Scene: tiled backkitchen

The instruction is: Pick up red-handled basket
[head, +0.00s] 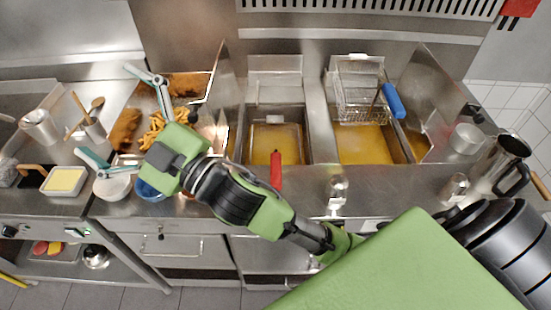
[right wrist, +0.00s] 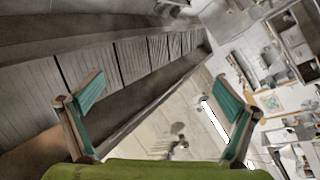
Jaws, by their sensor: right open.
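In the head view the red handle (head: 276,170) of the red-handled basket stands at the front edge of the left fryer (head: 250,158). The rest of that basket is hard to make out over the yellow oil. A wire basket with a blue handle (head: 394,101) sits at the back of the right fryer. My right gripper (head: 106,112) is open and empty. It is left of the red handle, above the food tray and bowls, well apart from the handle. Its open fingers also show in the right wrist view (right wrist: 160,82), with no basket visible between them. My left gripper is not in view.
Fries (head: 158,128) and brown fried food lie in the tray left of the fryers. Upright metal panels flank the fryers. A white bowl (head: 112,188), a blue bowl (head: 150,191) and a metal shaker (head: 337,192) stand along the front counter.

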